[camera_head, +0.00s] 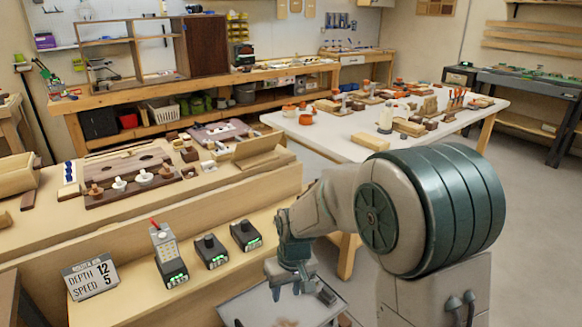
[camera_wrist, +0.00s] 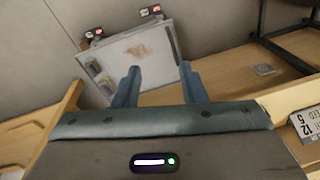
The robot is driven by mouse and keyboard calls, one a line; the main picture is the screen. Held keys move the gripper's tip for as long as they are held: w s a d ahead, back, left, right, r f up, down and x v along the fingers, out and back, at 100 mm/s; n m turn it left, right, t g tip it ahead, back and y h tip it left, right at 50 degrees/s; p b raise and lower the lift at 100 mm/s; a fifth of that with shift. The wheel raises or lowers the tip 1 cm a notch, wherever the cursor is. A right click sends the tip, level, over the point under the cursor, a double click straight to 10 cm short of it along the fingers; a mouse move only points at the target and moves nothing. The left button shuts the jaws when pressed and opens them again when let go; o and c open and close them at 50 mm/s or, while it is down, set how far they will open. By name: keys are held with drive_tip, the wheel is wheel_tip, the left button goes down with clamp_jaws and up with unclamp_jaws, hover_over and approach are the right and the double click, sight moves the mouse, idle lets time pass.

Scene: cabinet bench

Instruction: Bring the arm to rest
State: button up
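My gripper (camera_head: 291,290) hangs at the lower middle of the head view, fingers pointing down. Its fingers (camera_wrist: 159,86) stand apart in the wrist view, with nothing between them. Below the fingers is a pale tray-like panel (camera_wrist: 160,50) with a brownish smear; it also shows in the head view (camera_head: 250,309). The gripper is above this panel, and I cannot tell the gap. My arm is bent, reaching left and down from its large teal joint.
A wooden bench (camera_head: 225,207) runs along the left, with several black chargers (camera_head: 211,251) and a "DEPTH 12 SPEED 5" sign (camera_head: 91,277) on its lower shelf. A white table (camera_head: 345,137) with small objects stands behind my arm. Grey floor is open at right.

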drive_tip(key=s+d+r+m+p, duration=0.1)
drive_tip(key=s+d+r+p, duration=0.3)
drive_tip(key=r, duration=0.5)
drive_tip(key=s+d+r+m+t+h+p, duration=0.1)
drive_tip(key=s+d+r+m+p, duration=0.1)
drive_tip(key=s+d+r+p, duration=0.3)
drive_tip(key=s+d+r+m+t+p, duration=0.1)
drive_tip(key=s+d+r+m+p, duration=0.1)
drive_tip(key=s+d+r+p, duration=0.2)
drive_tip(key=s+d+r, duration=0.3)
drive_tip(key=r, duration=0.5)
drive_tip(key=shift+s+r, duration=0.35)
drive_tip(key=shift+r, duration=0.05)
drive_tip(key=shift+a, duration=0.1)
